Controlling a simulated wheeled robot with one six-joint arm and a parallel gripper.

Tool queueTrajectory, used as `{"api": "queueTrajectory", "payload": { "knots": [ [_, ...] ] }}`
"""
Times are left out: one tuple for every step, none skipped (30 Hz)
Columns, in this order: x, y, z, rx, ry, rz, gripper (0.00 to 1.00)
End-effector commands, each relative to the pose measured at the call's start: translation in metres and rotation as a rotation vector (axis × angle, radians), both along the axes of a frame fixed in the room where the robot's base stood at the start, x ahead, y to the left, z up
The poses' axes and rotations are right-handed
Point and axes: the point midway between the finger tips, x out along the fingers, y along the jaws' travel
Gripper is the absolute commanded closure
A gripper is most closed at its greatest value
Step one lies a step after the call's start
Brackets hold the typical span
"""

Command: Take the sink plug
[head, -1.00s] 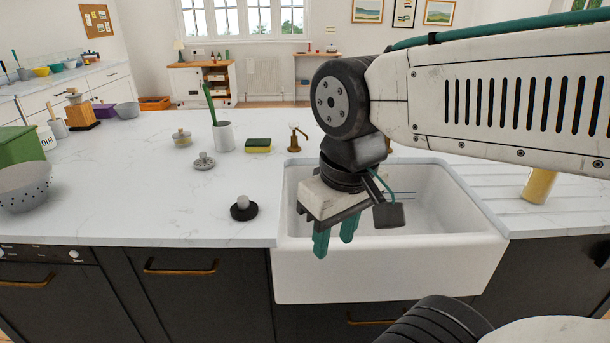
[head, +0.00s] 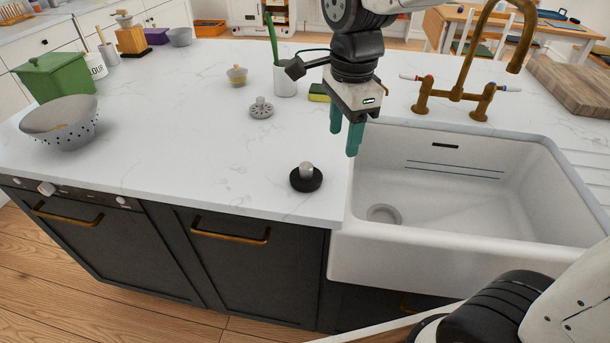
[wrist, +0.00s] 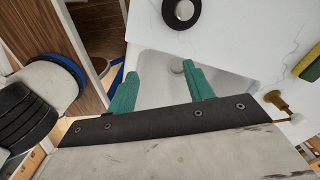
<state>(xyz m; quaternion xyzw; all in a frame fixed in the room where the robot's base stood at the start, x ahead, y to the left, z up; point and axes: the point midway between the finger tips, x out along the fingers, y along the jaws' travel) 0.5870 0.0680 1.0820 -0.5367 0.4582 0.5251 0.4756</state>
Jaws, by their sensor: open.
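The likely sink plug, a black disc with a silver knob (head: 306,179), lies on the white counter left of the sink, near the front edge. It also shows at the top of the wrist view (wrist: 182,12). A grey metal strainer-like piece with a knob (head: 261,108) lies farther back. My gripper (head: 345,141) has teal fingers, apart and empty. It hangs near the sink's left rim, behind and right of the black disc in the head view. In the wrist view the fingers (wrist: 160,72) appear over the sink, with the disc beyond them.
The white sink (head: 450,185) has a brass tap (head: 470,90) behind it. A sponge (head: 319,93), a white pot with a green-handled brush (head: 285,78) and a small glass jar (head: 237,76) stand behind. A colander (head: 62,122) is at left. Counter around the disc is clear.

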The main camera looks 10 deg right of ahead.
Motion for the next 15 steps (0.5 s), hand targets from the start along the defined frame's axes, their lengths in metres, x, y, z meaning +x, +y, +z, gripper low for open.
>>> {"api": "queueTrajectory", "payload": {
  "knots": [
    [0.012,0.014,-0.008,-0.001,0.013,-0.098,0.48],
    [0.018,0.021,-0.012,-0.001,0.017,-0.158,0.48],
    [0.025,0.029,-0.017,0.000,0.019,-0.233,0.48],
    [0.029,0.035,-0.020,0.000,0.022,-0.283,0.48],
    [0.033,0.040,-0.023,0.000,0.024,-0.329,0.48],
    [0.037,0.046,-0.027,0.000,0.027,-0.380,0.48],
    [0.040,0.050,-0.029,-0.001,0.029,-0.413,0.48],
    [0.042,0.053,-0.031,-0.001,0.029,-0.442,0.48],
    [0.044,0.056,-0.033,0.000,0.029,-0.471,0.48],
    [0.046,0.058,-0.035,-0.001,0.030,-0.488,0.48],
    [0.046,0.059,-0.037,0.000,0.030,-0.500,0.48],
    [0.047,0.061,-0.040,-0.001,0.031,-0.512,0.48],
    [0.047,0.061,-0.043,-0.001,0.032,-0.517,0.48],
    [0.047,0.061,-0.046,-0.002,0.032,-0.519,0.48],
    [0.047,0.061,-0.051,-0.002,0.032,-0.520,0.48]
  ]
}}
